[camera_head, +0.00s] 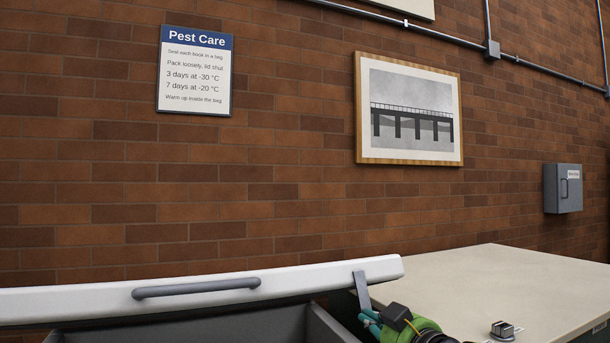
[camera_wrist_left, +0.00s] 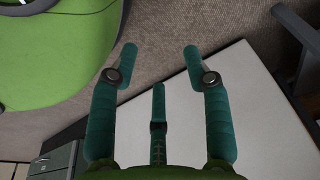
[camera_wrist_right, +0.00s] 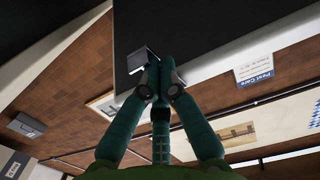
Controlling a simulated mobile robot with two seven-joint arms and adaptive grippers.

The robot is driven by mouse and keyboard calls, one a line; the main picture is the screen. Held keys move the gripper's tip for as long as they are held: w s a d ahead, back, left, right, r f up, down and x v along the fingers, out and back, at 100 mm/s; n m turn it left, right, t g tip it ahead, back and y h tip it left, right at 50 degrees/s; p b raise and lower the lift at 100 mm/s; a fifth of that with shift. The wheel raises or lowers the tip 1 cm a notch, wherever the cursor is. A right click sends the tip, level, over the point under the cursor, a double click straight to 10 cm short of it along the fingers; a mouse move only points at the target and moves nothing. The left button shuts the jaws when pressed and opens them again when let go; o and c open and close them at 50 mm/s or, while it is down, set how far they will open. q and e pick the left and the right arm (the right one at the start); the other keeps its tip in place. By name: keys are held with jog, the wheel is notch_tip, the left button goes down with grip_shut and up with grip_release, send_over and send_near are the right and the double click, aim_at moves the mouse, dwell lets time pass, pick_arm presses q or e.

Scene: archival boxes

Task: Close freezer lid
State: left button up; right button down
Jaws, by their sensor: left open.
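The white freezer lid (camera_head: 80,302) stands raised at the bottom left of the head view, with a grey bar handle (camera_head: 196,288) on its face. Part of the dark freezer interior (camera_head: 200,328) shows below it. A grey bracket (camera_head: 361,290) sits at the lid's right end. My right gripper (camera_head: 371,319) is just below this bracket. In the right wrist view its fingers (camera_wrist_right: 153,78) are together, close to the bracket (camera_wrist_right: 142,60) and lid; contact is unclear. My left gripper (camera_wrist_left: 160,58) is open and empty, seen only in its wrist view, over the floor beside a pale surface.
A pale countertop (camera_head: 500,285) lies right of the freezer, with a small metal object (camera_head: 503,330) on it. A brick wall behind carries a Pest Care sign (camera_head: 195,70), a framed bridge picture (camera_head: 410,110) and a grey box (camera_head: 562,188).

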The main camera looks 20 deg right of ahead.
pick_arm(q)
notch_tip(320, 180, up, 16)
jog(key=w+t+b, duration=0.2)
jog(key=b, duration=0.4)
jog(key=w+d+r+m+t+h+b, duration=0.1)
jog(key=w+d+r+t+h+b, duration=0.1)
jog(key=w+d+r+t, duration=0.35)
jog(key=w+d+r+t+h+b, duration=0.2)
jog(key=w+r+t, duration=0.4)
jog(key=w+r, duration=0.2)
jog(key=s+d+r+m+t+h+b, duration=0.1)
jog(key=s+r+m+t+h, duration=0.1)
jog(key=r, duration=0.6)
jog(key=s+d+r+m+t+h+b, duration=0.1)
jog(key=s+d+r+t+h, duration=0.1)
jog(key=s+r+t+h, duration=0.3)
jog(key=shift+s+d+r+m+t+h+b, duration=0.35)
jog(key=shift+r+t+h, duration=0.35)
jog(key=shift+r, duration=1.5)
pick_arm(e)
notch_tip(320, 180, down, 11)
jog(key=s+t, duration=0.2)
jog(key=shift+s+r, duration=0.15)
jog(key=shift+r, duration=0.05)
pick_arm(q)
jog(key=shift+w+a, duration=0.1)
